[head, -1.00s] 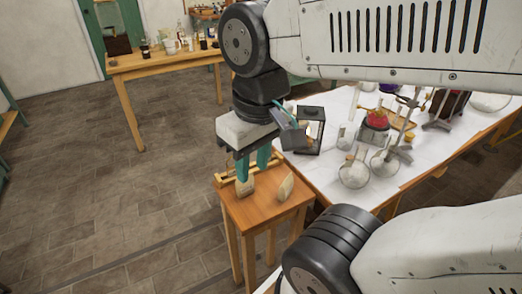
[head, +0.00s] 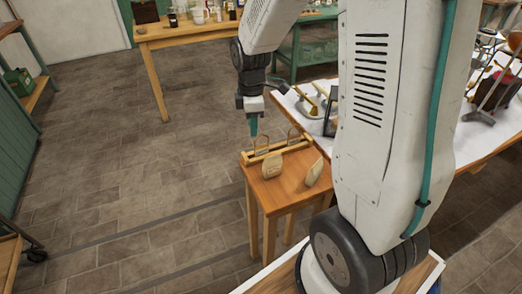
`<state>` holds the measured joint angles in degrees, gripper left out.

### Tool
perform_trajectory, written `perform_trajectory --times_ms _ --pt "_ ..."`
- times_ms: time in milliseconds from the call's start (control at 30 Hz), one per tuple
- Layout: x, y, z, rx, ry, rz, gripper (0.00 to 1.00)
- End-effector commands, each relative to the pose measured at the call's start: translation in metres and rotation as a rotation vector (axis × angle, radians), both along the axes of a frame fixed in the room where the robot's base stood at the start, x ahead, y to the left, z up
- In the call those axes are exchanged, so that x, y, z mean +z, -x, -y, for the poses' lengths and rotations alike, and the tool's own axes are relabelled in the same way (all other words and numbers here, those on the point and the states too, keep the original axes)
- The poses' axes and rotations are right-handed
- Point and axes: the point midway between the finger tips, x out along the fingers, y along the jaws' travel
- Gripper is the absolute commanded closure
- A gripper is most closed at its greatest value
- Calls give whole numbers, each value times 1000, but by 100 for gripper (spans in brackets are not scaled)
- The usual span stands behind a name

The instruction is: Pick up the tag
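Two pale beige tag-like pieces stand on a small wooden table (head: 290,190). The left piece (head: 272,166) has a small dark mark low on its face, and the right piece (head: 314,173) leans. I cannot tell which one is the tag. Behind them lies a wooden rack (head: 277,149) with thin wire loops. My gripper (head: 253,128) points down with teal fingers just above the rack's left part, behind and left of the left piece. The fingers are seen edge-on, so their gap is hidden. No held object shows.
A white-topped table (head: 470,140) with glassware and stands is behind and right, partly hidden by my arm. A wooden table (head: 180,33) with bottles stands at the back. A green cabinet (head: 15,130) is at the left. The floor (head: 130,170) between is clear.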

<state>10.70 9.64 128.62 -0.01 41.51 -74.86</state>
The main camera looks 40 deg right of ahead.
Motion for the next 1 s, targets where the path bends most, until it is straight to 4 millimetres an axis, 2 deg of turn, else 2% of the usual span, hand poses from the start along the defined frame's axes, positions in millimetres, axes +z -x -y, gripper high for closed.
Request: perform_trajectory --times_ms 200,700,1000 --pt "-25 -8 4 56 -2 -6 68" --pt "-88 -2 7 56 -1 -7 68" --pt "-92 -2 7 55 -1 -4 68"
